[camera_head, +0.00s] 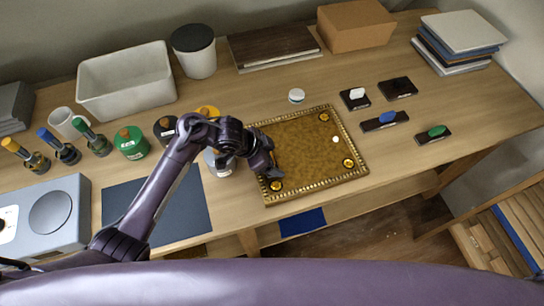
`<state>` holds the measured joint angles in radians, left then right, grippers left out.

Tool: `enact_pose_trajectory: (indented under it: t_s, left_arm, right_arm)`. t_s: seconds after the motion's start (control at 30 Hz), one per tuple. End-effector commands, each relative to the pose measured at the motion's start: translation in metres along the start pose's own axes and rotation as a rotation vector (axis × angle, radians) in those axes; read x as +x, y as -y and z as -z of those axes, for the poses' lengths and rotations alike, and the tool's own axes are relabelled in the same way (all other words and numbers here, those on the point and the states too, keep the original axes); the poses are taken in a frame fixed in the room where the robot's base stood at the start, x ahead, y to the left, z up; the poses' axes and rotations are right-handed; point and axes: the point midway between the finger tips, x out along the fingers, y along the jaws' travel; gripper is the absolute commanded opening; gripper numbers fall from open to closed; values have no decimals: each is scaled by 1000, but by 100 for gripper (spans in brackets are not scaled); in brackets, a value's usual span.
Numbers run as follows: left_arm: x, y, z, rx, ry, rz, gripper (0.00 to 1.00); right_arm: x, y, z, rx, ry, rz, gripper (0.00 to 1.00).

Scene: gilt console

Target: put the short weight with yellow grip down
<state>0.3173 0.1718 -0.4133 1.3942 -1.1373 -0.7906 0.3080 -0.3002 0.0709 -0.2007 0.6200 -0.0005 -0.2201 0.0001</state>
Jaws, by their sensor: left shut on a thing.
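My left gripper (269,168) is shut above the left part of the gilt tray (301,142), pointing down. What it holds is almost wholly hidden behind its fingers, so I cannot make out the short weight with yellow grip or whether it touches the tray. The tray has round gold ornaments near its corners and a small white dot (335,139) on its bed. My right gripper is not in view.
Dark flat weights with a white grip (357,93), a blue grip (387,118) and a green grip (437,131) lie right of the tray. A white lidded jar (296,96) stands behind it. Bare wood lies between. Several cylinders, including a green one (132,147), stand left.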

Motion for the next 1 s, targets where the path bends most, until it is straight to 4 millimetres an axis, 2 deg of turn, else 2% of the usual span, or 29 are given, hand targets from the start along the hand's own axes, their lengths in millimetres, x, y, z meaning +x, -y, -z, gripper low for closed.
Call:
enact_pose_trajectory:
  t_s: [0.3, 0.33, 0.47, 0.77, 0.87, 1.0]
  left_arm:
    - [4, 0, -2, 1, -1, 0, 48]
    - [3, 0, -2, 1, 0, -1, 79]
    - [3, 0, -1, 0, 0, -1, 96]
    - [1, 0, 0, 0, -1, 0, 97]
    - [-6, 1, 2, -1, -2, 2, 97]
    - [-29, 1, 1, 2, -1, 3, 97]
  right_arm:
    - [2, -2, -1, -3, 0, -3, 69]
    - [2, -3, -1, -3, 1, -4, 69]
    - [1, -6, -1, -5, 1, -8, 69]
    - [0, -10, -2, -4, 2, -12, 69]
    - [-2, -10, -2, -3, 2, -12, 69]
    - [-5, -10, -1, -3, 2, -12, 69]
